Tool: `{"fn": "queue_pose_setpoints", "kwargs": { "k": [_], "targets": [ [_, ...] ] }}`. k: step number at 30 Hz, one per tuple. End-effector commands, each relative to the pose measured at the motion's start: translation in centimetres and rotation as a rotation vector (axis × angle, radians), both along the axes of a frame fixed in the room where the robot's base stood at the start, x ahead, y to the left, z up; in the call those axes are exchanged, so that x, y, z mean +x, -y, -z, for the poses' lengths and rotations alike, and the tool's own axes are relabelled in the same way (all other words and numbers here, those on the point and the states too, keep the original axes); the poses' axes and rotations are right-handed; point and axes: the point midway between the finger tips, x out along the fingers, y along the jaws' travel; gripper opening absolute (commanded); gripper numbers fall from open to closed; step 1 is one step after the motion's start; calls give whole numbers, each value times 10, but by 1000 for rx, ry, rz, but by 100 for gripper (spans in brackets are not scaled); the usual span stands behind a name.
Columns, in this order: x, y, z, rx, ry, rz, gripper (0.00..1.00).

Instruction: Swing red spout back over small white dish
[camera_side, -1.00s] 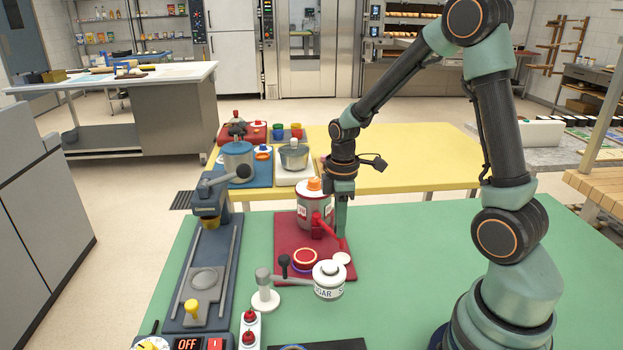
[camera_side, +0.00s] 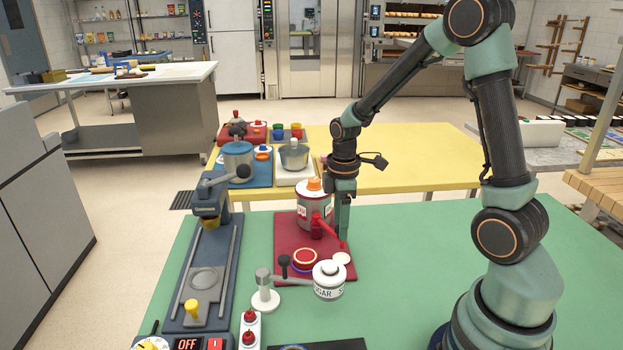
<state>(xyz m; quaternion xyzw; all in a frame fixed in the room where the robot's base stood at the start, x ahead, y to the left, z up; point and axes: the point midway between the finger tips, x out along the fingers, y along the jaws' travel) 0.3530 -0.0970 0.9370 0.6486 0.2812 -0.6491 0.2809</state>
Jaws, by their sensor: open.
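The red spout (camera_side: 328,231) sticks out from the front of a white-and-grey canister with an orange top (camera_side: 313,203). It slants down to the right, and its tip is just behind and above the small white dish (camera_side: 341,259) in this view. The dish lies on the right part of a dark red mat (camera_side: 286,235). My gripper (camera_side: 342,230) points straight down beside the canister, right by the outer end of the spout. It is open; its fingers overlap in this view, and I cannot tell whether they touch the spout.
A white sugar jar (camera_side: 328,280) stands in front of the dish. A red-topped round container (camera_side: 305,260) and a black-knobbed lever (camera_side: 284,261) are left of it. A blue-grey machine (camera_side: 205,265) stands at the left. The green table (camera_side: 420,235) is clear right of the mat.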

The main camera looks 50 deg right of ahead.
Motion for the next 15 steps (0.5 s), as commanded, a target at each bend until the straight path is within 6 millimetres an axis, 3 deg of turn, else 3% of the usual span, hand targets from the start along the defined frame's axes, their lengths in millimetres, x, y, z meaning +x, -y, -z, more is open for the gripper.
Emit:
{"fn": "queue_pose_setpoints", "kwargs": {
  "k": [5, 15],
  "targets": [
    [1, 0, -21, -2, 6, 0, 59],
    [2, 1, -89, -2, 8, 0, 59]
  ]
}}
